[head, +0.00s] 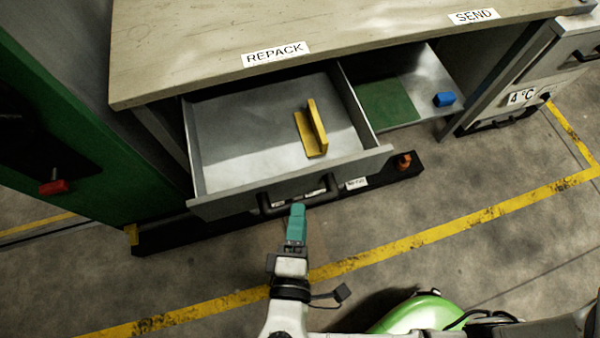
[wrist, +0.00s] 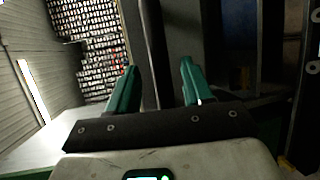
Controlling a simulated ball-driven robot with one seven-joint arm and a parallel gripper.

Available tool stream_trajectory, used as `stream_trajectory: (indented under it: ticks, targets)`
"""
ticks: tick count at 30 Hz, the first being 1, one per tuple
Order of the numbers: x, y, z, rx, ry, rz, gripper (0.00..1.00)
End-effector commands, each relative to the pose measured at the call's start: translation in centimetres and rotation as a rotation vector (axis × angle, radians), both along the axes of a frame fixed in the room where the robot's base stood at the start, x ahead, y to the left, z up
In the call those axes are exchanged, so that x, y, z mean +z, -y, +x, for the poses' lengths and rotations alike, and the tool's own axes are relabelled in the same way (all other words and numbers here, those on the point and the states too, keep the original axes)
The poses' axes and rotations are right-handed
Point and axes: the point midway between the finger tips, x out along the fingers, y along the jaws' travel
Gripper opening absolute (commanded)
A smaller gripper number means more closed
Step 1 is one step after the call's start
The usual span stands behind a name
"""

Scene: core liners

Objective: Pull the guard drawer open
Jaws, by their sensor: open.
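The guard drawer (head: 225,185) is pulled out from under the bench in the head view, with its grey interior showing. A yellow L-shaped guard (head: 313,132) lies inside it. A dark bar handle (head: 300,200) runs along the drawer's front. My gripper (head: 297,210) has teal fingers and is right at the handle; I cannot tell from the head view whether it touches it.
The bench top (head: 200,62) bears REPACK and SEND labels. A green cabinet (head: 95,170) stands left. The floor in front is clear, with yellow lines.

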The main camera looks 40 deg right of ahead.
Motion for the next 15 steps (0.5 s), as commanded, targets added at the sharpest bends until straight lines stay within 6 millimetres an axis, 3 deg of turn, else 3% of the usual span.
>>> stream_trajectory:
  ticks: [6,15]
  targets:
    - [0.7,-2.7,-3.0,0.002,0.000,0.002,0.51]
    - [1.1,-4.2,-4.8,0.000,-0.001,0.001,0.51]
